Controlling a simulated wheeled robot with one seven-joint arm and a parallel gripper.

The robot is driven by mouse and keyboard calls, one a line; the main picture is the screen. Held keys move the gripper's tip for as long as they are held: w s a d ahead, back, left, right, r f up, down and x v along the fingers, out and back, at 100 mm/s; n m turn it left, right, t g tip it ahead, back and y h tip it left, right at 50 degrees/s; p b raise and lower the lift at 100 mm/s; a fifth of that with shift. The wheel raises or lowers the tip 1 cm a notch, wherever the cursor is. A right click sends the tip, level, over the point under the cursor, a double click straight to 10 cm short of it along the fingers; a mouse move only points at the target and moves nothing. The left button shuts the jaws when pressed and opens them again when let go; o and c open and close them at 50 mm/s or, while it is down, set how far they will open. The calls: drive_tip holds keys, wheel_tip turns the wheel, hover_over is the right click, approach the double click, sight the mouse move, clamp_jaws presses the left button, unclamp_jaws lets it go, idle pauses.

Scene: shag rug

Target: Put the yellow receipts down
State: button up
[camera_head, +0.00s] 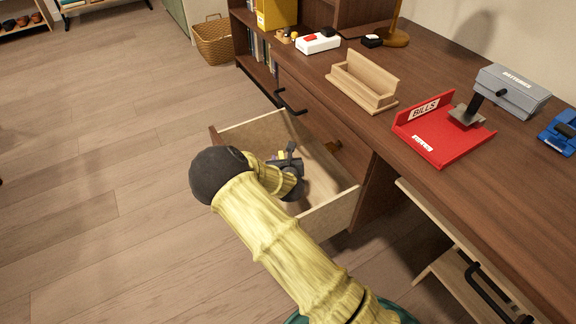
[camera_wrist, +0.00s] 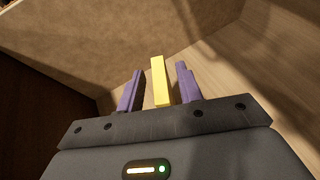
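The yellow receipts (camera_wrist: 160,82) show in the wrist view as a narrow yellow block between the two purple fingers of my gripper (camera_wrist: 160,80). A visible gap lies on each side of the block, so the fingers look open around it and not closed on it. In the head view my gripper (camera_head: 283,162) is inside the open drawer (camera_head: 335,204) of the desk. A small bit of yellow shows at the gripper there. My arm hides part of the drawer, and whether the receipts touch its floor cannot be told.
The drawer's wooden walls surround my gripper. On the desk top (camera_head: 440,65) are a red bills tray (camera_head: 440,146) with a dark spike holder, an empty wooden holder (camera_head: 362,88), a grey batteries box (camera_head: 512,88) and a white-and-red item (camera_head: 318,43). A wicker basket (camera_head: 213,42) stands on the floor.

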drive_tip(key=p+v, duration=0.3)
drive_tip(key=v, duration=0.6)
drive_tip(key=shift+s+r, duration=0.15)
drive_tip(key=shift+s, duration=0.1)
drive_tip(key=shift+d, duration=0.1)
drive_tip(key=shift+w+r+p, duration=0.1)
drive_tip(key=shift+r+p, duration=0.05)
drive_tip(key=shift+p, duration=0.15)
